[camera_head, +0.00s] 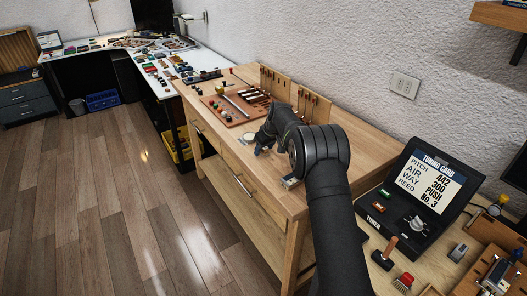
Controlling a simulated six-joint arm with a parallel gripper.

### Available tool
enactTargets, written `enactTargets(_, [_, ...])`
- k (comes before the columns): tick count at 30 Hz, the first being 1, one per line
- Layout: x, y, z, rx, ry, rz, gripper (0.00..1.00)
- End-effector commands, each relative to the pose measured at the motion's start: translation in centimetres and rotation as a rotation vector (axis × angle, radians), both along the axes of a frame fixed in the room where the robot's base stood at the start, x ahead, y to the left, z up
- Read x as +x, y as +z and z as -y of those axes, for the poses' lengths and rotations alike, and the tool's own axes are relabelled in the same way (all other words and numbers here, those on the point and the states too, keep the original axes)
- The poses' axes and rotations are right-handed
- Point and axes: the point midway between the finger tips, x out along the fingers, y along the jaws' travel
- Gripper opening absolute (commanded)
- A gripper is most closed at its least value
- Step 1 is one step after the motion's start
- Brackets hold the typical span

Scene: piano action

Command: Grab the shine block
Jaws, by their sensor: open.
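My black arm reaches up from the bottom of the picture over the wooden workbench (222,97). My gripper (260,145) is at the bench's front edge side, low over the top, and is open. A small round pale dish (248,137) lies just left of it. I cannot make out with certainty which object is the shine block. A small grey metallic block (291,183) sits at the bench's near end, partly hidden by my arm. My arm also hides part of the bench top behind it.
A brown board (214,104) with coloured pieces lies farther back on the bench. Upright tool racks (275,80) stand along the wall. A black tuning card stand (428,185) and several small tools are on the right-hand table. Bare bench top lies left of my arm.

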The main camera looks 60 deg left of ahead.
Motion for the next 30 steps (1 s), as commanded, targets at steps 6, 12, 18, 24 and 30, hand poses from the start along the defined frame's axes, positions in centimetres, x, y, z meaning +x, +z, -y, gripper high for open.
enactTargets(6, [0.0, 0.0, 0.0, 0.000, 0.000, 0.000, 0.23])
enactTargets(12, [0.0, 0.0, 0.0, 0.000, 0.000, 0.000, 0.05])
enactTargets(18, [0.0, 0.2, 0.0, 0.000, 0.000, 0.000, 0.05])
enactTargets(24, [0.0, 1.8, 0.0, 0.002, 0.001, 0.001, 0.05])
enactTargets(30, [0.8, 5.0, 0.9, 0.002, -0.003, 0.001, 0.05])
